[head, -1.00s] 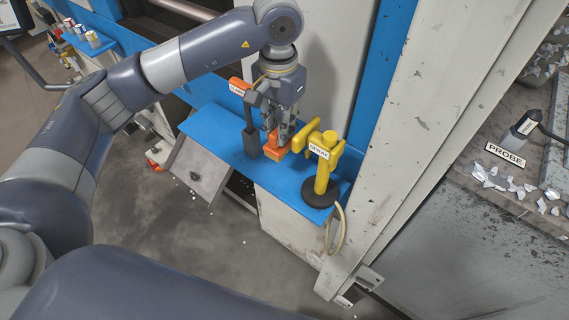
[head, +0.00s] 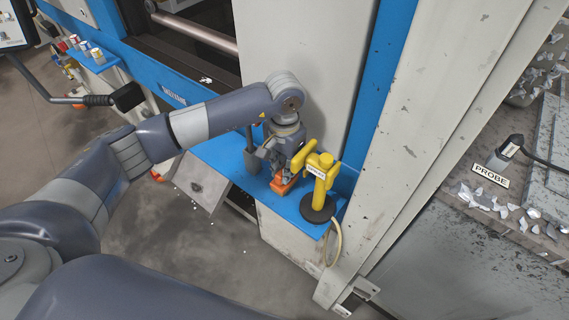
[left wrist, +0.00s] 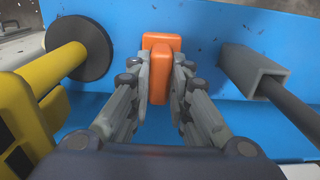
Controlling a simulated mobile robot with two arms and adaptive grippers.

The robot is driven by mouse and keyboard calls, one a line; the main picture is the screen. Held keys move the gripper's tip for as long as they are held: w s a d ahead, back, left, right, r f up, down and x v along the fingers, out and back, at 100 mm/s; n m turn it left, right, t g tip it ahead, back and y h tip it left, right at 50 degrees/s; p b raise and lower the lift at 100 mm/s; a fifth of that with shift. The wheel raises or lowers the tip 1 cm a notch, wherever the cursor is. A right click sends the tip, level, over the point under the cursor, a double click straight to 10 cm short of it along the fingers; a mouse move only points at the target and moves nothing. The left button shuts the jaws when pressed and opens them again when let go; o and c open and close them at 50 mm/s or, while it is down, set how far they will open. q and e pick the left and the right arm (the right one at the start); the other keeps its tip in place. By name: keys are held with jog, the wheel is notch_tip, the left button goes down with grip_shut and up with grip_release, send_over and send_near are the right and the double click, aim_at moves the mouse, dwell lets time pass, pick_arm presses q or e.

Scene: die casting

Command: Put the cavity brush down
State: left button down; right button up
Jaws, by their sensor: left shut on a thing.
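The cavity brush, an orange piece (head: 284,185), is between the fingers of my left gripper (head: 277,167), low over the blue shelf (head: 217,154). In the left wrist view the brush (left wrist: 160,62) shows an orange block with a narrower orange part between the fingers. My left gripper (left wrist: 160,92) is shut on it. The brush's underside is hidden, so I cannot tell for sure whether it touches the shelf (left wrist: 185,20). My right gripper is not in view.
A yellow spray tool (head: 320,180) on a dark round base (head: 318,208) stands close right of the brush. A dark post with a grey block (head: 251,158) stands close left. A hose hangs at the shelf's right end. A probe (head: 498,158) lies far right.

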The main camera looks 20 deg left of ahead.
pick_arm(q)
jog(key=shift+f+b, duration=0.2)
jog(key=shift+b, duration=0.2)
jog(key=c, duration=1.5)
grip_release()
jog(key=shift+r, duration=0.1)
jog(key=shift+r+p, duration=0.15)
jog(key=shift+p, duration=0.2)
jog(key=shift+w+r, duration=0.1)
jog(key=shift+r, duration=0.1)
jog(key=shift+r+b, duration=2.55)
jog(key=shift+r, duration=3.25)
